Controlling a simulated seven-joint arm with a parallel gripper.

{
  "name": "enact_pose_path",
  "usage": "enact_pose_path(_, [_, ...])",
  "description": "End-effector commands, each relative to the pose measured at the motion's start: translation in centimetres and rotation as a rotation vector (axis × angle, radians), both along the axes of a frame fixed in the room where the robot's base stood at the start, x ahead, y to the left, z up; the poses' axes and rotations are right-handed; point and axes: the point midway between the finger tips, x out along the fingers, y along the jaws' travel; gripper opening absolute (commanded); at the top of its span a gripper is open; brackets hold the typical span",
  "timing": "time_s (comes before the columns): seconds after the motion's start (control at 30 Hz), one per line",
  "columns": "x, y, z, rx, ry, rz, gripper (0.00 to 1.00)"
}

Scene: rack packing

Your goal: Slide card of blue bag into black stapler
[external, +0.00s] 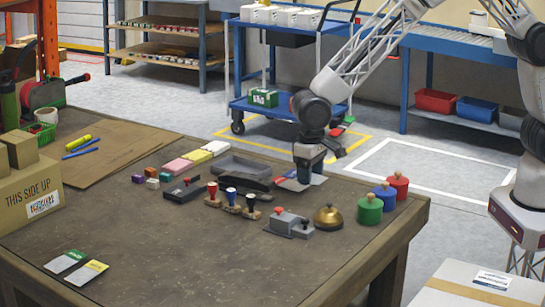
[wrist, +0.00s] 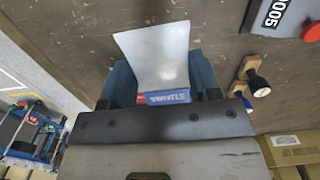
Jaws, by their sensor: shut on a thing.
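My gripper (external: 310,172) is low over the far right part of the table. In the wrist view its two fingers (wrist: 163,84) are shut on the blue bag, which has a blue card (wrist: 167,97) with white lettering and some red. A pale sheet-like part (wrist: 158,55) of the bag extends beyond the fingers. In the external view the blue bag (external: 291,183) shows partly beside the gripper, tilted. The black stapler (external: 250,182) appears to lie just left of the gripper, apart from the bag. It does not show clearly in the wrist view.
Wooden-handled stamps (external: 231,199), a grey stamp device (external: 288,224) and a brass bell (external: 328,217) stand in front. Coloured round containers (external: 369,209) are at the right. A dark tray (external: 237,165) is behind the stapler. Two other bags (external: 87,272) lie front left. The front middle is clear.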

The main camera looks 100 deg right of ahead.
Motion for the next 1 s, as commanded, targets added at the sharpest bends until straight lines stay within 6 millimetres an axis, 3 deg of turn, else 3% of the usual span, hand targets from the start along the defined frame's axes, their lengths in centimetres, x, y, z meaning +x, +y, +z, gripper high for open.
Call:
enact_pose_path(0.3, [2.4, 1.1, -1.2, 0.0, 0.0, 0.024, 0.33])
enact_pose_path(1.0, [2.5, 1.1, -1.6, 0.0, 0.0, 0.025, 0.33])
